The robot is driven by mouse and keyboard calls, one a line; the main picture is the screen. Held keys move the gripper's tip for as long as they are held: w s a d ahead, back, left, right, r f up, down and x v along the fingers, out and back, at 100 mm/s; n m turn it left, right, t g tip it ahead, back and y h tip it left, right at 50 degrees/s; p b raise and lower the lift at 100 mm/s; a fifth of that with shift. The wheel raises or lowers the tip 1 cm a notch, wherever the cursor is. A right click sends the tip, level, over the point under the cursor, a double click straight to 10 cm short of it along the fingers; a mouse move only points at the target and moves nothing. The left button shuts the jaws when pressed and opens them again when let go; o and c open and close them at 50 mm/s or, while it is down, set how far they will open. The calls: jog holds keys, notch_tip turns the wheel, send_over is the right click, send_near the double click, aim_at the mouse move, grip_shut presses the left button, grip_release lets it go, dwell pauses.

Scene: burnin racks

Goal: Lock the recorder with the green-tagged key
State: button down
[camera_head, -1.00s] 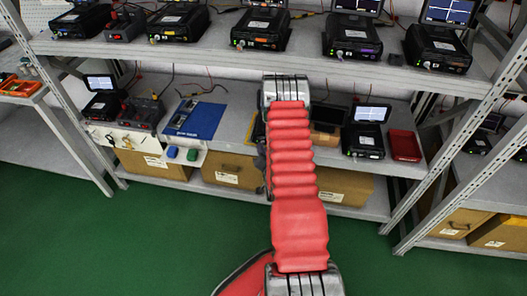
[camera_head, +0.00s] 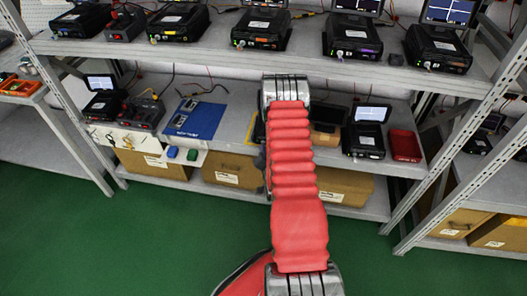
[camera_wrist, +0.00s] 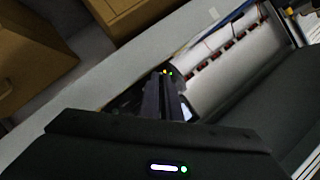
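Several black recorders with small screens stand on the shelves, among them one on the lower shelf (camera_head: 364,138) right of my arm and one on the upper shelf (camera_head: 260,30). Which one the task means does not show. A green tag-like piece (camera_head: 192,155) and a blue one (camera_head: 172,152) hang at the lower shelf's front edge; no key shape is clear. My gripper is hidden behind my red-sleeved arm in the head view. In the wrist view my gripper's dark fingers (camera_wrist: 164,92) lie close together, with small yellow and green spots at their tips. Whether they hold anything is unclear.
A blue panel (camera_head: 199,120) lies on the lower shelf (camera_head: 236,122), left of my arm. A red tray (camera_head: 404,146) stands at its right end. Cardboard boxes (camera_head: 232,170) fill the space below. The upper shelf (camera_head: 300,62) overhangs. The green floor (camera_head: 120,240) is clear.

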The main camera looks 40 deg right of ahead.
jog(key=shift+w+a+n+g+h, duration=0.25)
jog(key=shift+n+g+h, duration=0.7)
jog(key=shift+n, duration=1.1)
jog(key=shift+w+a+n+g+h, duration=0.25)
jog(key=shift+n+g+h, duration=0.7)
jog(key=shift+n, duration=1.05)
jog(key=shift+w+a+n+g+h, duration=0.2)
jog(key=shift+n+g+h, duration=0.75)
jog(key=shift+n, duration=1.1)
jog(key=c, duration=2)
grip_release()
jog(key=shift+d, duration=0.1)
jog(key=v, duration=1.3)
jog(key=shift+s+a, duration=0.1)
jog(key=shift+a, duration=0.3)
